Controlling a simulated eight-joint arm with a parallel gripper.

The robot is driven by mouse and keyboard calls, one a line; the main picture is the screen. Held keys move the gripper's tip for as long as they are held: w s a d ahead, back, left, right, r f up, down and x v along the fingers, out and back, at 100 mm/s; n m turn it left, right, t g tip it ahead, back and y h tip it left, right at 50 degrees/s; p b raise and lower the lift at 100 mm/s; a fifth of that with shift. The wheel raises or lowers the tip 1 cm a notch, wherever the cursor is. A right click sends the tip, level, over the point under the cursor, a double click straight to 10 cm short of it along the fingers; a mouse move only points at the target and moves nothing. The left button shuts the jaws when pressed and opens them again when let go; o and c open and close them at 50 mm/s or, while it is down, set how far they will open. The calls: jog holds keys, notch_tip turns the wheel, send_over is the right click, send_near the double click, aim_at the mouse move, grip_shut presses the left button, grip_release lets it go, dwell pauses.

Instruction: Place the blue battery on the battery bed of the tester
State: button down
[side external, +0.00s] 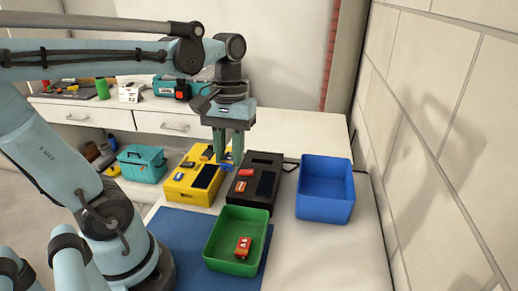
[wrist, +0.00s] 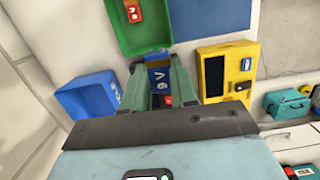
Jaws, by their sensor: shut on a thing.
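My gripper (side external: 229,156) is shut on the blue battery (side external: 226,163) and holds it in the air, above the gap between a yellow device and a black device. In the wrist view the battery (wrist: 160,74), marked with a 9 and a V, sits between the two green fingers of my gripper (wrist: 161,80). The yellow device (side external: 176,188) has a dark panel and a small blue item on top; it also shows in the wrist view (wrist: 206,92). The black device (side external: 264,160) carries red and orange pieces. I cannot tell which device is the tester.
A green bin (side external: 217,245) with an orange-red battery (side external: 243,246) stands in front, partly on a blue mat (side external: 180,225). A blue bin (side external: 325,212) stands right. A teal toolbox (side external: 142,165) is at left. White table is free at front right; a block wall bounds the right.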

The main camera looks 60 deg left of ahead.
jog(key=w+a, duration=0.6)
jog(key=a, duration=0.5)
send_over(208, 155)
jog(key=f, duration=0.7)
jog(key=shift+w+a+f, duration=0.15)
jog(key=shift+a+f, duration=0.1)
jog(key=shift+f, duration=1.95)
jog(key=shift+f, duration=0.1)
jog(key=c, duration=0.9)
grip_release()
